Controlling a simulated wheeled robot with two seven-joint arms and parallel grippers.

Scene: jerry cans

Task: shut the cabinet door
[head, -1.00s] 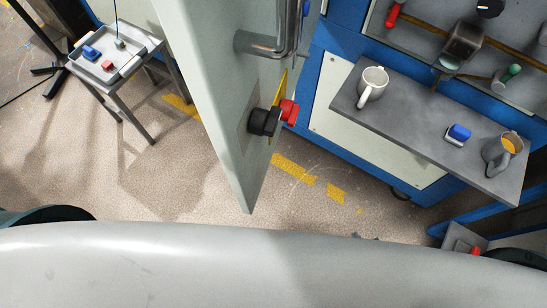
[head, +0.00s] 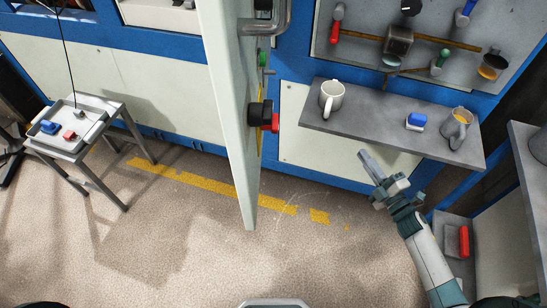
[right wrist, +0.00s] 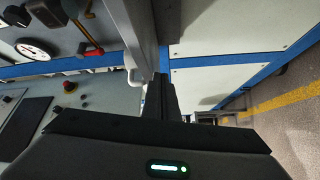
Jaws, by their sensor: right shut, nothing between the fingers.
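The cabinet door (head: 228,110) is a pale grey panel standing open, seen nearly edge-on in the middle of the head view. It has a metal bar handle (head: 284,18) near the top and a black latch (head: 257,113) with a red part on its right face. My right gripper (head: 366,158) is to the right of the door, in front of the shelf's lower edge, clearly apart from the door in the picture. Its fingers are shut and empty; their dark tips also show in the right wrist view (right wrist: 160,98). My left gripper is out of view.
A small tray table (head: 84,150) stands at left. The floor left of the door is clear.

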